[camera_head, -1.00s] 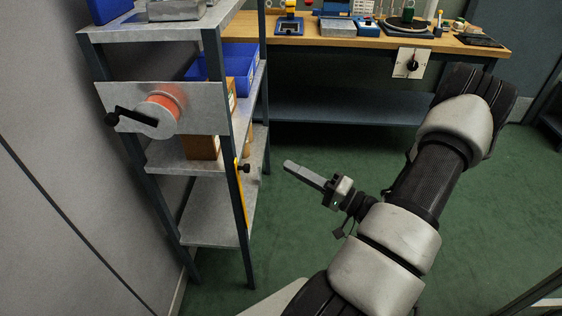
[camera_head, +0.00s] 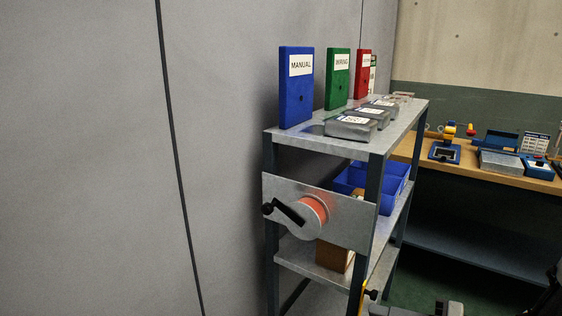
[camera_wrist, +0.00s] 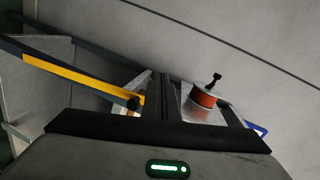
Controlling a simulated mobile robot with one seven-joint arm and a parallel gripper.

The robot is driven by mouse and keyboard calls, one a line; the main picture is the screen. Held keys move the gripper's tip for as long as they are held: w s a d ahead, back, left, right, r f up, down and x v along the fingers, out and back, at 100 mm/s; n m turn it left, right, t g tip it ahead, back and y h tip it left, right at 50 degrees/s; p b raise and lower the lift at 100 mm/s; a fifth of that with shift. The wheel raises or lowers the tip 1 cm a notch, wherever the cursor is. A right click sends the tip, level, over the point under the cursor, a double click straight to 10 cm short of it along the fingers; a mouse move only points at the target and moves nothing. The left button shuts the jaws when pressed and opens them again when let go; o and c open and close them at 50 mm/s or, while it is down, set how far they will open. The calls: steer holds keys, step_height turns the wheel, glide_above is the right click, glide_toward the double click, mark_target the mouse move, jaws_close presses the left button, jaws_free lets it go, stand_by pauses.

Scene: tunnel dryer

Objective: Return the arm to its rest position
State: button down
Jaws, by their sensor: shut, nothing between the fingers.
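The rest of my arm is mostly out of the head view. In the wrist view the dark gripper body fills the lower part, with the rack beyond it.
The rack carries a crank with an orange drum (camera_head: 314,210), blue bins (camera_head: 352,187) and upright binders (camera_head: 297,88). A yellow bar (camera_wrist: 75,75) with a black knob shows in the wrist view. A wooden workbench (camera_head: 500,175) stands right; a grey wall is left.

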steer(key=s+a+r+n+g+h, duration=0.2)
steer(key=s+a+r+h, duration=0.35)
steer(key=r+h, duration=0.2)
steer(key=s+a+r+n+g+h, duration=0.1)
steer(key=s+a+r+n+h, duration=0.1)
steer(key=s+a+r+h, duration=0.5)
steer(key=d+r+p, duration=0.1)
steer(key=r+p, duration=1)
steer(key=r, duration=0.1)
steer(key=d+r+y+p, duration=0.1)
steer(key=d+r+p, duration=0.1)
steer(key=r+p, duration=0.9)
steer(key=shift+w+d+r, duration=0.25)
steer(key=shift+w+r, duration=0.15)
steer(key=shift+r, duration=0.45)
